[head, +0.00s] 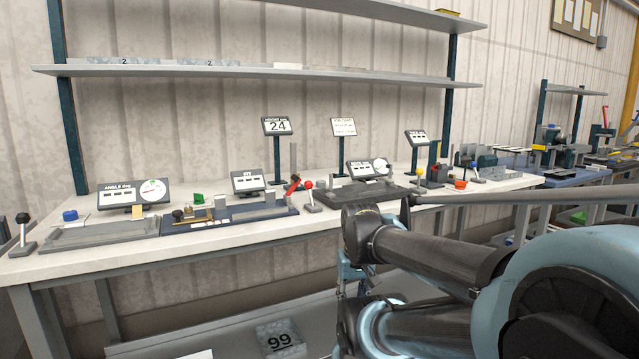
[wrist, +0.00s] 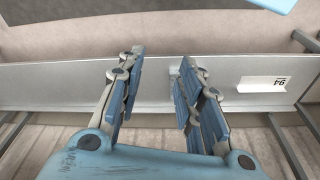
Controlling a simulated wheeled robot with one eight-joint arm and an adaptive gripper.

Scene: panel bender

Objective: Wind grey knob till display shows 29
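A display (head: 278,126) on a post above the bench reads 24 in the head view. I cannot make out the grey knob for certain in either view. My gripper (wrist: 162,58) is open and empty in the wrist view, its blue-padded fingers spread apart. It is over a long grey shelf (wrist: 60,88) with nothing between the fingers. In the head view my arm reaches in from the right, in front of the bench, and hides part of its front edge.
The white bench (head: 100,262) carries an angle display (head: 134,194), a FIT display (head: 248,182), a red ball lever (head: 308,186), a yellow ball lever (head: 419,172) and a black ball lever (head: 22,218).

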